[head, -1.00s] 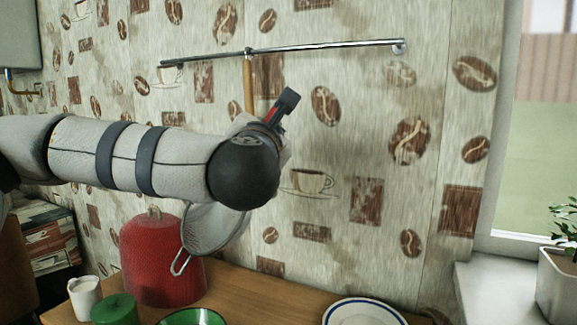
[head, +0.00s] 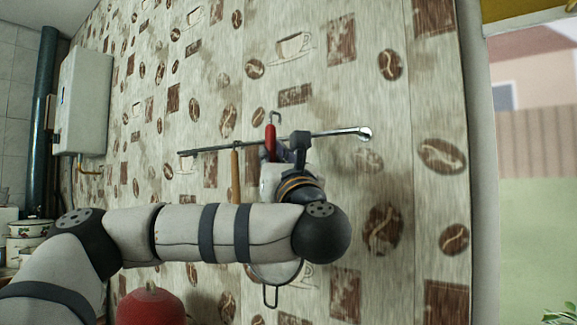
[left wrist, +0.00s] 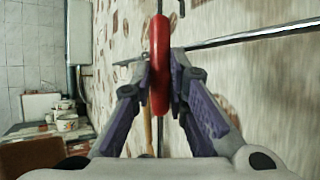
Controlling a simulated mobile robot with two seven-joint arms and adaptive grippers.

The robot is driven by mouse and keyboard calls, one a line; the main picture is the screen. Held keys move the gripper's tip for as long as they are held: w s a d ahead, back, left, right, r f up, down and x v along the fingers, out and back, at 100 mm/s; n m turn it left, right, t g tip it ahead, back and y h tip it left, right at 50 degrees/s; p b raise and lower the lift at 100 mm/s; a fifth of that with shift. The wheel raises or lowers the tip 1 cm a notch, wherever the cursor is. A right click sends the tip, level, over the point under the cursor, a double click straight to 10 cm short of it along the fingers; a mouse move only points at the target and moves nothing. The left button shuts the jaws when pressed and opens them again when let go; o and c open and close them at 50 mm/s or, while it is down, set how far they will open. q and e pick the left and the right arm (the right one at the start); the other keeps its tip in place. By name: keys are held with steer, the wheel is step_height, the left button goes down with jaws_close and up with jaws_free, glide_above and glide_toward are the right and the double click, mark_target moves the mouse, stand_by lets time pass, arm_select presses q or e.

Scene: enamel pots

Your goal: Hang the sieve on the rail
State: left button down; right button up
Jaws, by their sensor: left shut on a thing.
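The metal rail (head: 340,133) runs across the patterned wall and also shows at the upper right of the left wrist view (left wrist: 262,35). My left gripper (head: 284,153) is shut on the red handle of the sieve (head: 270,137). In the left wrist view, the red handle (left wrist: 160,50) stands upright between the fingertips (left wrist: 161,82). In the head view, the sieve's hook rises above the rail's line, and its mesh bowl hangs below my arm, partly hidden by it. I cannot tell whether the hook touches the rail. My right gripper is out of view.
A wooden-handled utensil (head: 235,175) hangs on the rail left of my gripper. A red pot (head: 150,306) stands below. A white boiler (head: 84,100) is on the wall at left, and a window is at right. The rail's right part is free.

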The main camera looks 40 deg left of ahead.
arm_select(q)
steer(key=shift+w+a+f+b, duration=0.15)
steer(key=shift+w+a+b, duration=0.15)
steer(key=shift+w, duration=0.5)
steer(key=w+f+b, duration=0.2)
steer(key=w, duration=0.4)
steer(key=shift+a, duration=0.25)
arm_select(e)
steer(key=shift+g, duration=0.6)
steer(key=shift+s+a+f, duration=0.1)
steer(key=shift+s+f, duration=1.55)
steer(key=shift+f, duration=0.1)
arm_select(q)
steer(key=c, duration=1.5)
jaws_free()
steer(key=shift+d, duration=0.1)
steer(key=shift+v, duration=3.65)
